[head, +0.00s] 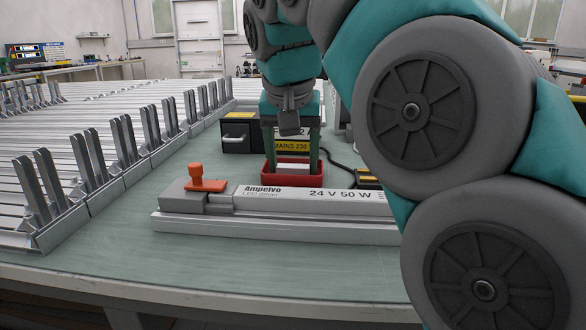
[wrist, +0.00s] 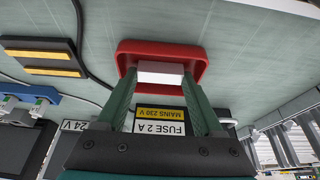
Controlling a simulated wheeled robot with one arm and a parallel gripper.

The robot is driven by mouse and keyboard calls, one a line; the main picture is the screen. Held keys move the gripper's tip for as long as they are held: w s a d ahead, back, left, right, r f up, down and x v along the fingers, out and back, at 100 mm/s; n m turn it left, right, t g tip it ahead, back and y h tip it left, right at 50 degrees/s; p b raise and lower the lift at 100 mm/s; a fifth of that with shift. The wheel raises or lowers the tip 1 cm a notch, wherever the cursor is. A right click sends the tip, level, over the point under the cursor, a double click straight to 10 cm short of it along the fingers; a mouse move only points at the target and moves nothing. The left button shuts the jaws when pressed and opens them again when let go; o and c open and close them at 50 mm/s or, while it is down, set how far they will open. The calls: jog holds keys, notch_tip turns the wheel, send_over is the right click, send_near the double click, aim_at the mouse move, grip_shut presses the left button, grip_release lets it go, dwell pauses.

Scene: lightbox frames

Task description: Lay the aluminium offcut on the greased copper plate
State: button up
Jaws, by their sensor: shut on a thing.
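The aluminium offcut, a small pale block (wrist: 160,68), is between my gripper's green fingers in the wrist view. My gripper (wrist: 160,80) is shut on it. The block is at or just inside the rim of a red tray (wrist: 198,52); whether it touches the tray's floor I cannot tell. In the head view my gripper (head: 293,163) points down into the red tray (head: 293,180), with the pale block partly visible between the fingers. I cannot make out a copper plate with certainty in either view.
An Ampelvo LED driver (head: 290,200) with an orange knob (head: 207,178) lies in front of the tray. A black fuse box (head: 238,135) stands behind. Black blocks with yellowish strips (wrist: 40,55) and cables lie beside the tray. Metal profiles (head: 90,150) fill the left; the front table is clear.

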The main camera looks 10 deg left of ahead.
aim_at(293, 167)
jog(key=shift+r, duration=0.15)
jog(key=shift+r, duration=0.75)
notch_tip(293, 167, up, 2)
jog(key=shift+r+p, duration=0.1)
jog(key=shift+p, duration=0.8)
jog(key=d, duration=1.2)
jog(key=w+d+b, duration=0.1)
jog(key=d, duration=0.5)
jog(key=shift+f, duration=0.25)
jog(key=shift+d, duration=0.1)
